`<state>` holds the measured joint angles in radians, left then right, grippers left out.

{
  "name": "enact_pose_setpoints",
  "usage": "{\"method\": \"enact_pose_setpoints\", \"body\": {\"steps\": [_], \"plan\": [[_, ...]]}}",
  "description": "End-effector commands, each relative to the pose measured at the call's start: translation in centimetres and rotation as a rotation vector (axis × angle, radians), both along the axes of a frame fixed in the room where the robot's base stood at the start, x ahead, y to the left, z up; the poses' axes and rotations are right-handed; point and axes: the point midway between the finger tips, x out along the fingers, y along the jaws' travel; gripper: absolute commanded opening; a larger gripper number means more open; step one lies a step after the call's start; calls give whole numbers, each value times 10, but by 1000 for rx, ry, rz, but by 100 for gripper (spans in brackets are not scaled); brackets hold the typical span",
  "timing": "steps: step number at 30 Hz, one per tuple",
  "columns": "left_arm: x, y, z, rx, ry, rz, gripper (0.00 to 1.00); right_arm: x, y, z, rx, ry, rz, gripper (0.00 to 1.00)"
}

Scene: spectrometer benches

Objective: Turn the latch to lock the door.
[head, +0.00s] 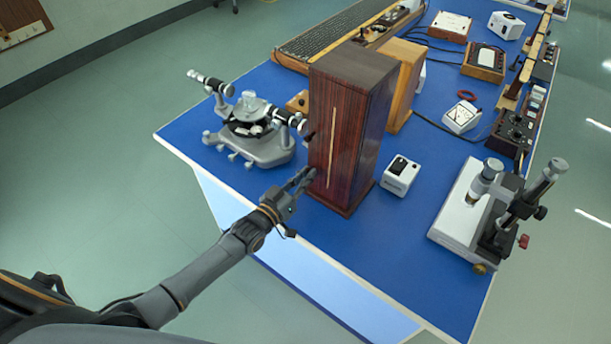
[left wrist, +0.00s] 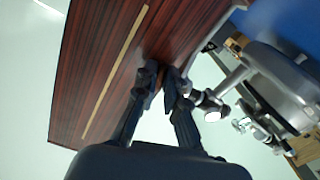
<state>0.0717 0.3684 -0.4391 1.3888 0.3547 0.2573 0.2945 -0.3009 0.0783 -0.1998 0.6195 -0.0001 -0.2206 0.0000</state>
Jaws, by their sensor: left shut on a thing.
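A tall dark red-brown wooden cabinet (head: 351,130) stands upright on the blue bench top. Its striped front door has a long pale vertical strip and looks closed. The door (left wrist: 105,65) fills the upper left of the left wrist view, tilted. My left gripper (head: 307,176) is at the lower left edge of the door front. In the left wrist view its two fingers (left wrist: 163,80) are close together at the door's edge, shut on a small dark part, which I take for the latch. The fingers mostly hide it, so its angle cannot be read. My right gripper is not in view.
A grey spectrometer (head: 250,130) stands just left of the cabinet. A small white box (head: 400,175) is to its right, and a lighter wooden box (head: 405,75) is behind. A white microscope-like instrument (head: 470,215) stands at the right. The bench front is bare blue.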

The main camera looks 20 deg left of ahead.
Motion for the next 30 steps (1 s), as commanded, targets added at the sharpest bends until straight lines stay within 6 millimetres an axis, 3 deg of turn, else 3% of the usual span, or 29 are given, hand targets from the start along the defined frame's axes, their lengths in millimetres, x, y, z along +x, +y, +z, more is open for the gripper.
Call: {"method": "enact_pose_setpoints", "body": {"steps": [13, 30], "plan": [[0, 0, 0, 231, -84, 1, 0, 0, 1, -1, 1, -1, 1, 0], [0, 0, 0, 274, -100, 0, 0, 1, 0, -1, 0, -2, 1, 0]]}}
